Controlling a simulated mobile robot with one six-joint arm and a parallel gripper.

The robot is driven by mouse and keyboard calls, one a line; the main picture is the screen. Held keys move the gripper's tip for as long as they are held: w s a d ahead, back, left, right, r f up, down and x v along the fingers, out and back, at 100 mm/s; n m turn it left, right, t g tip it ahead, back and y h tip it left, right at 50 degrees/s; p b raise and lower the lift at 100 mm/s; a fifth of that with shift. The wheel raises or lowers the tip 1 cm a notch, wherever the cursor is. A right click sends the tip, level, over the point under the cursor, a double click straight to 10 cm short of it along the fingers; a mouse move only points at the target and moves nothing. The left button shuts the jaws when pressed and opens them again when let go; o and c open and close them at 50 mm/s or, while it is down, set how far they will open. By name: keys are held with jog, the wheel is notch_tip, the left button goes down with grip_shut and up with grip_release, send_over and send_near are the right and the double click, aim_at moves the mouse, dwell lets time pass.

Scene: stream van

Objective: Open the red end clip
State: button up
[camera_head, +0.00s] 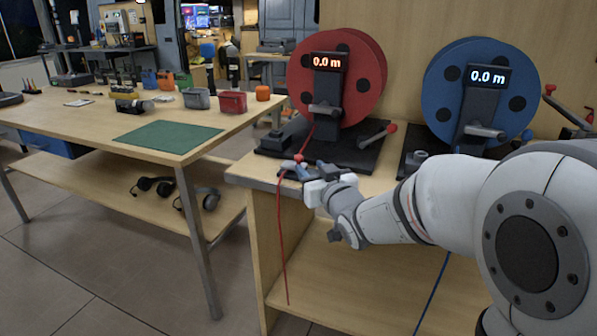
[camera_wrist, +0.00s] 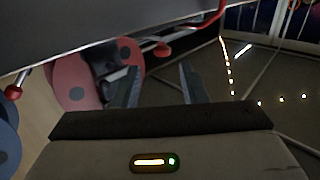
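The red reel (camera_head: 366,85) stands on a dark base on the bench, its display reading 0.0 m. At the bench's front edge is the red end clip (camera_head: 290,168), a small grey fitting with a red knob. The red cable (camera_head: 281,230) hangs down from it. A red knob on a lever, seemingly the clip's, shows in the wrist view (camera_wrist: 162,50), beyond the fingertips. My gripper (camera_head: 309,170) is just right of the clip in the head view. In the wrist view its two fingers (camera_wrist: 160,75) are apart with nothing gripped. Whether they touch the clip cannot be told.
The blue reel (camera_head: 474,90) stands right of the red one, also at 0.0 m. A wooden table (camera_head: 95,125) with a green mat (camera_head: 168,136) and small items is at left, with floor between.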

aim_at(301, 158)
jog(key=shift+w+a, duration=0.25)
jog(key=shift+w, duration=0.05)
jog(key=b+x, duration=0.1)
jog(key=x, duration=0.6)
jog(key=shift+r, duration=0.1)
grip_shut()
